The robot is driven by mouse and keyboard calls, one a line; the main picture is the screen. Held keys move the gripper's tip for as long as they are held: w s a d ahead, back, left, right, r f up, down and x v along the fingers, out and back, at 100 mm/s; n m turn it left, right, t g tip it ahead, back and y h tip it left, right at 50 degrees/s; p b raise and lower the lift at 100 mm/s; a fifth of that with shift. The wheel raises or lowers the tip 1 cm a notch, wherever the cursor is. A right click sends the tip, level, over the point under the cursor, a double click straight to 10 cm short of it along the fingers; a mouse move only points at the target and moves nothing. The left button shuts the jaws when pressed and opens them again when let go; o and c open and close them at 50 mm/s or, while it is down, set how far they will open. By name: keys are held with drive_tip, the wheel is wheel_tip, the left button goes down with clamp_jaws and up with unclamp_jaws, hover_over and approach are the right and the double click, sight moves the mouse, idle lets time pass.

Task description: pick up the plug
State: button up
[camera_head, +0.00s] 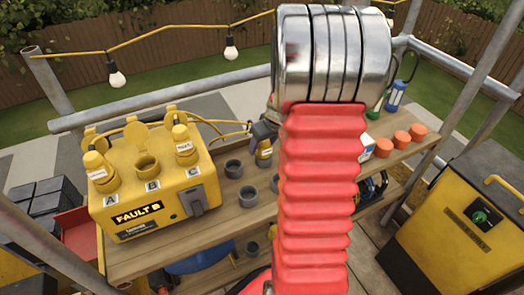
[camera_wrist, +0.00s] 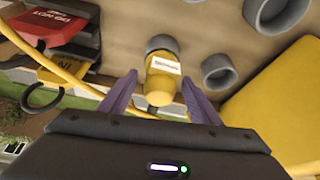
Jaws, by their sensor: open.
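The yellow plug (camera_wrist: 162,78) with a white label sits at the mouth of a grey cup (camera_wrist: 161,43) in the wrist view. My gripper (camera_wrist: 158,84) is open, with one purple finger on each side of the plug; contact cannot be told. In the head view the gripper (camera_head: 265,131) is partly hidden behind my red arm, just above the plug (camera_head: 264,156) on the wooden bench.
Several empty grey cups (camera_head: 248,196) stand on the bench (camera_head: 215,225). A yellow cable (camera_wrist: 65,72) passes close to my gripper. Orange cups (camera_head: 401,139) and a blue lantern (camera_head: 396,95) are to the right. A yellow machine (camera_head: 455,235) stands at far right.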

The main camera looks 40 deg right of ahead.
drive_tip(key=shift+c, duration=0.3)
drive_tip(key=c, duration=1.2)
